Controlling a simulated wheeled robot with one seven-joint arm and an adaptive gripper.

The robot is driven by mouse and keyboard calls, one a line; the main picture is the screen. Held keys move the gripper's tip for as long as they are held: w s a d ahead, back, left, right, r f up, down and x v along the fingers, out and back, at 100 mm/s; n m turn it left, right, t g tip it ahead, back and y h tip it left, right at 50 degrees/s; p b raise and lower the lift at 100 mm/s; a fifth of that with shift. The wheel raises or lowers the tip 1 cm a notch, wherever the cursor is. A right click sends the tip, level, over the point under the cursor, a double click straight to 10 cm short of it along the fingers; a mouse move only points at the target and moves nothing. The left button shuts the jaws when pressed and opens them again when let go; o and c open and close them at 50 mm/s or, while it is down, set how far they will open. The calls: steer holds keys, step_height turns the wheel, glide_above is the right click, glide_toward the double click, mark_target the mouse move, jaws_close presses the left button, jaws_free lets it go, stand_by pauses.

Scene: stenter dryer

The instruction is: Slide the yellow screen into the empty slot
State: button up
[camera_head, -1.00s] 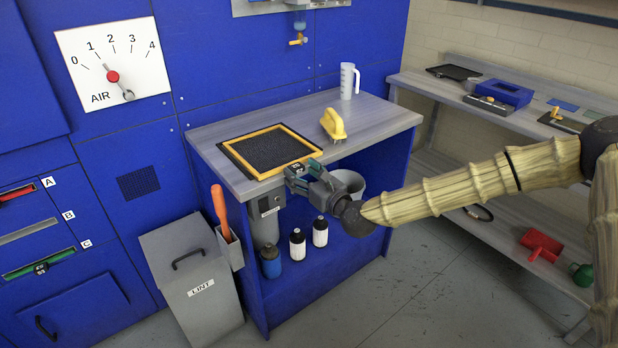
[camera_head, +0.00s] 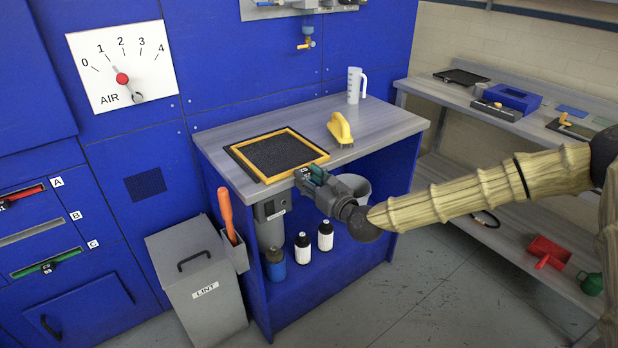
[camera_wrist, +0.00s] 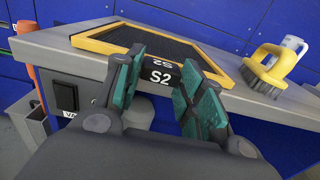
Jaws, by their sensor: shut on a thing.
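The yellow screen (camera_head: 317,147), a yellow frame with dark mesh, lies flat on a dark mat at the left of the bench top. My gripper (camera_head: 304,174) is at its near right edge. In the wrist view, my gripper (camera_wrist: 165,82) is shut on the black S2 tab at the near edge of the yellow screen (camera_wrist: 103,44). In the blue machine at left, slot A (camera_head: 25,192) holds a red-fronted screen and slot C (camera_head: 60,262) a green-fronted one. Slot B (camera_head: 30,232) shows a plain grey strip, apparently empty.
A yellow brush (camera_head: 341,128) and a white jug (camera_head: 355,85) stand on the bench (camera_head: 230,120). A grey LINT bin (camera_head: 195,275) and an orange-handled tool (camera_head: 227,212) stand between bench and slots. Floor in front is clear.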

steer(key=shift+b+v, duration=0.3)
steer(key=shift+v, duration=2.2)
steer(key=o, duration=1.2)
steer(key=shift+s+d, duration=0.1)
steer(key=shift+s, duration=0.05)
steer(key=v, duration=1.1)
steer(key=shift+s+d, duration=0.2)
steer(key=shift+s, duration=0.1)
